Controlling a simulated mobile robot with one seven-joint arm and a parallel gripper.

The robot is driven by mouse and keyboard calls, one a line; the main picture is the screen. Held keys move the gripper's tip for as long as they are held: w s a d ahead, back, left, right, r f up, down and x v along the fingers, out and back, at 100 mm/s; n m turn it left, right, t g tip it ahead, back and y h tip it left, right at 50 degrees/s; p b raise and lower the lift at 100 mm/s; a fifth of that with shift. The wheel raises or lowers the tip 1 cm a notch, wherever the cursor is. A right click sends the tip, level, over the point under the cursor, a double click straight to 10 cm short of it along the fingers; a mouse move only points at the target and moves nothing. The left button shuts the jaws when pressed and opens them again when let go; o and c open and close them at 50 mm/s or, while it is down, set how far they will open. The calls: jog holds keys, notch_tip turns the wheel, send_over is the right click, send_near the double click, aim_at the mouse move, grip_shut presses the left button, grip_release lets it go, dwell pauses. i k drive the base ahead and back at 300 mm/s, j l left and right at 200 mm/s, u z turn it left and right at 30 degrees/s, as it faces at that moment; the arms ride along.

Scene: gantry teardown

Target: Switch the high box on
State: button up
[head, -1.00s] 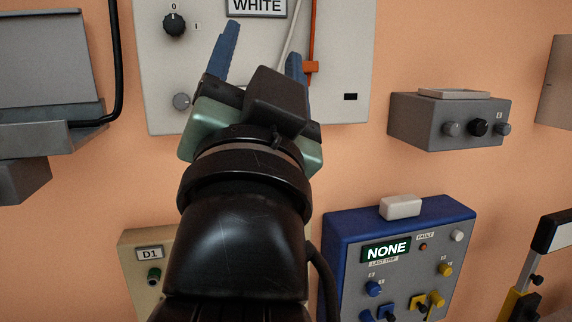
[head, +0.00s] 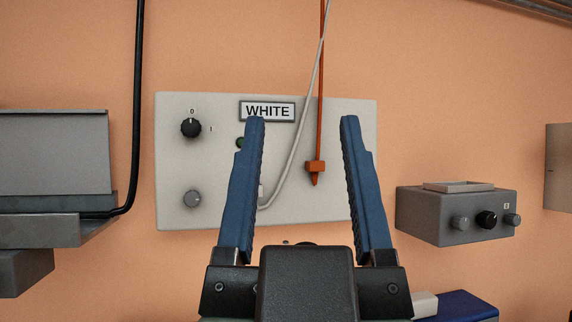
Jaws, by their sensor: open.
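The high box is a pale grey wall panel (head: 230,105) with a plate reading WHITE (head: 267,111). A black rotary knob (head: 191,128) is at its upper left, marked 0 above and I to its right; its pointer looks turned up towards 0. A grey knob (head: 192,199) sits below it. A green round part (head: 240,143) shows beside my left finger, partly hidden. My gripper (head: 302,125) is open and empty, with blue fingers pointing up in front of the panel. Its fingers cover part of the panel; I cannot tell the gap to it.
An orange cord with an orange plug-like end (head: 316,168) and a pale cable (head: 297,150) hang across the panel. A grey box with knobs (head: 455,215) is at right, a grey shelf unit (head: 52,160) and black cable (head: 138,100) at left. A blue box (head: 465,305) is low right.

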aim_at(191, 128)
jog(key=i+l+u, duration=0.6)
jog(key=l, duration=0.3)
jog(key=i, duration=0.1)
